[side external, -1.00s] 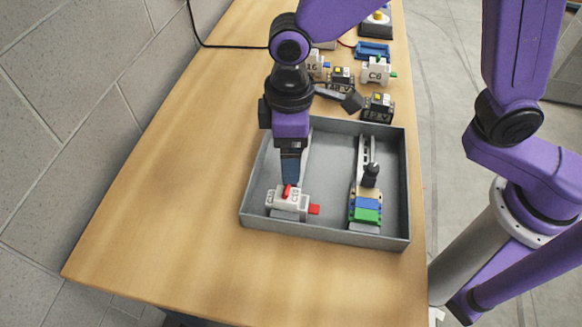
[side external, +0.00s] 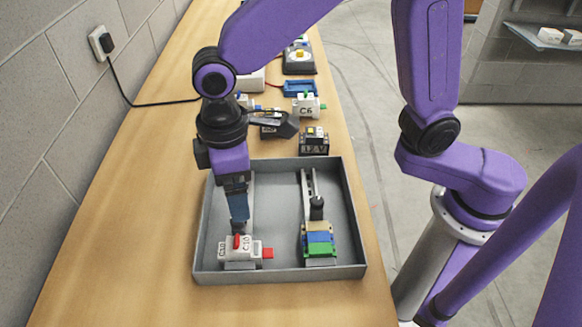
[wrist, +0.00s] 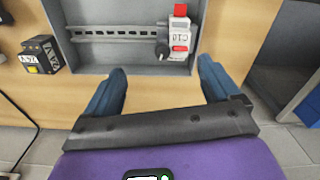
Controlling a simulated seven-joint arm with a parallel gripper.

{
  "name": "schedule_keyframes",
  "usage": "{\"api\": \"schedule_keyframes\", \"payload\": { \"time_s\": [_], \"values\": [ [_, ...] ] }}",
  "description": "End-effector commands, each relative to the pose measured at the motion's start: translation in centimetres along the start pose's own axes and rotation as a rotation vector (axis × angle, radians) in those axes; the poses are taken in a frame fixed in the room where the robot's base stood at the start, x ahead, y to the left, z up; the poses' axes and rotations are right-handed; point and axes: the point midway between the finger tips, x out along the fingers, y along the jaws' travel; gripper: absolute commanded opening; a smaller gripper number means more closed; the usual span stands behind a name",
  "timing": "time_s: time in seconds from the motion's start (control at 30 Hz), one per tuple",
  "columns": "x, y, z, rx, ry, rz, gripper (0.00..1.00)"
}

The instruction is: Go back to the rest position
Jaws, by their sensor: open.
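My gripper (side external: 239,221) is over the left part of the grey tray (side external: 280,277), pointing down, just above and behind a white C10 breaker (side external: 240,248) with a red lever and red end. In the wrist view my gripper (wrist: 161,66) has its two blue fingers spread wide with nothing between them. The C10 breaker (wrist: 180,38) shows beyond the fingertips, at the right end of a slotted rail (wrist: 115,34), beside a dark knob. The exact gap between fingertips and breaker is hard to tell.
On the tray's right rail stand a black-knobbed piece (side external: 317,208) and blue, green and yellow blocks (side external: 319,241). The table left of the tray is clear.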

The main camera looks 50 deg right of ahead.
Motion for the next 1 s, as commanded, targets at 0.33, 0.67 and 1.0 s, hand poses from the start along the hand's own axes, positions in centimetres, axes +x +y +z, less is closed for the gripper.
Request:
{"api": "schedule_keyframes", "payload": {
  "time_s": [0.33,0.67,1.0],
  "values": [
    [-1.6,1.8,8.8,-0.028,0.012,0.000,0.89],
    [-2.2,2.1,18.9,-0.062,0.021,-0.001,0.89],
    [-1.9,1.1,27.6,-0.091,0.028,-0.003,0.89]
  ]
}}
